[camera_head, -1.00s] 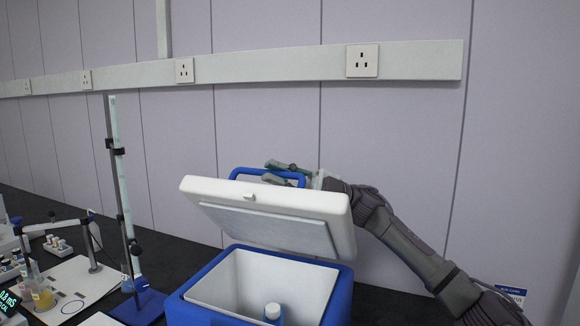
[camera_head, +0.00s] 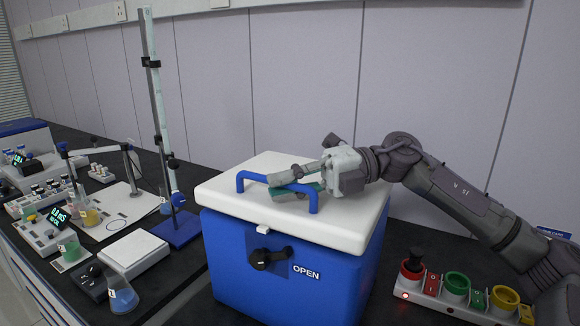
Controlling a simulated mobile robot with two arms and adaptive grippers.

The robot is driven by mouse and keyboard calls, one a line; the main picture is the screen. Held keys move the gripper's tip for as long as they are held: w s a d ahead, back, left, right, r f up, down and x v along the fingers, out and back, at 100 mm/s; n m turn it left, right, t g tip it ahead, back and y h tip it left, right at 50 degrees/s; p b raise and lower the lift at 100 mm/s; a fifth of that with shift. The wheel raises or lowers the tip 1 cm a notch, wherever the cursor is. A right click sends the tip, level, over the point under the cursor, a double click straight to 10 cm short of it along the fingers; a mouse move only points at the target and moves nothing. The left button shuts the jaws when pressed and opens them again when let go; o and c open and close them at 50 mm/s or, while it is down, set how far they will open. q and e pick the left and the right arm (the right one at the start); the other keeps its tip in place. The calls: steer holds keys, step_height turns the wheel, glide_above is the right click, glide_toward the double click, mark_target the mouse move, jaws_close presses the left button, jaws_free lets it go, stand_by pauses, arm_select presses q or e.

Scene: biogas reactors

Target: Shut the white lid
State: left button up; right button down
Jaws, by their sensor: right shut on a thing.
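The white lid (camera_head: 350,212) lies flat on top of the blue cooler box (camera_head: 310,285) and covers its opening. A blue handle (camera_head: 243,180) stands up from the lid. My right gripper (camera_head: 284,185) comes in from the right and is shut on the handle's bar, low over the lid. A black knob (camera_head: 268,259) sits on the front of the box next to the word OPEN. A small white tab (camera_head: 263,229) shows at the lid's front edge. My left gripper is not in view. The inside of the box is hidden.
A burette stand on a blue base (camera_head: 177,229) stands left of the box. Flasks, a white stirrer plate (camera_head: 134,254) and vial racks fill the left of the bench. A white holder (camera_head: 446,300) with red, green and yellow rings stands at the right.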

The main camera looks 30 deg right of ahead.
steer(key=shift+a+f+h, duration=0.15)
steer(key=shift+f+h, duration=0.15)
steer(key=shift+f, duration=0.35)
steer(key=shift+s+f, duration=0.1)
steer(key=shift+f, duration=0.05)
steer(key=c, duration=1.4)
jaws_free()
steer(key=shift+c, duration=0.2)
steer(key=shift+d, duration=0.2)
steer(key=v, duration=1.1)
steer(key=shift+s+d, duration=0.1)
steer(key=shift+d, duration=0.2)
